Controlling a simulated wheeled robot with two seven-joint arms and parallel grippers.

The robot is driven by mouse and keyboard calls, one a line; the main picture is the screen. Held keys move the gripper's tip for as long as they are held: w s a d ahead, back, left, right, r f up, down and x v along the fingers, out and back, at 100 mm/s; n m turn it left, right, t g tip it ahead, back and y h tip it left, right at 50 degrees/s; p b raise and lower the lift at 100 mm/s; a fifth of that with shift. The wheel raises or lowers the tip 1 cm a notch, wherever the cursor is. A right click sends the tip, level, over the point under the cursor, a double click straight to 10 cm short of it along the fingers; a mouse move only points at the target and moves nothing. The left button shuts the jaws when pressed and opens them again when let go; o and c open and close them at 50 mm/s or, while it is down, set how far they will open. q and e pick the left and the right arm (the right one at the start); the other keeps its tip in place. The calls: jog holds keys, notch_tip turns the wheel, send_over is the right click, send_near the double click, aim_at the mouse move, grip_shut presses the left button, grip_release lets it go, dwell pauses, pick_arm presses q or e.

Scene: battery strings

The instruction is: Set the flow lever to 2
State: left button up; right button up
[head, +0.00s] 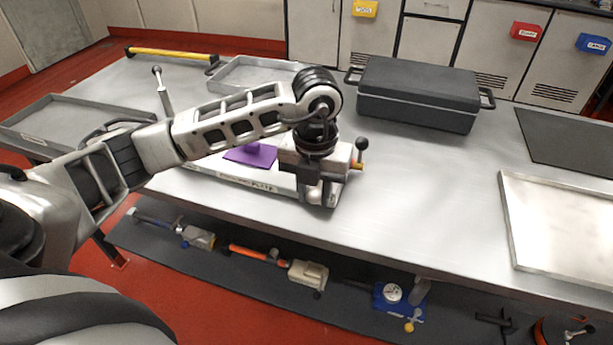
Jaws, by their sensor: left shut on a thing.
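My left gripper (320,196) points down at the front edge of the table, at the right end of a pale, lettered base plate (262,186). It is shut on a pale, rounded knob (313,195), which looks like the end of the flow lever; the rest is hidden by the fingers. No scale or number 2 is readable there. A black ball knob on a short stem (362,144) stands just right of the gripper, above an orange-brown part. A purple piece (250,155) sits on the base plate, partly behind my arm. My right gripper is not in view.
A black lidded case (418,92) stands behind the gripper. An upright ball-topped rod (157,72) and a grey tray (75,118) are at the left. A metal tray (560,225) lies at the right. Tools lie on the lower shelf (235,268).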

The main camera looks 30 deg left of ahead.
pick_arm(q)
jog(key=shift+d, duration=0.1)
dwell(0.3)
jog(key=shift+w+d+n+p, duration=0.2)
jog(key=shift+d+n, duration=0.15)
jog(key=shift+n, duration=0.3)
jog(key=shift+w+d+n+p, duration=0.15)
jog(key=shift+d+n, duration=0.2)
jog(key=shift+n, duration=0.3)
jog(key=o, duration=0.9)
notch_tip(320, 180, up, 7)
jog(key=p, duration=0.5)
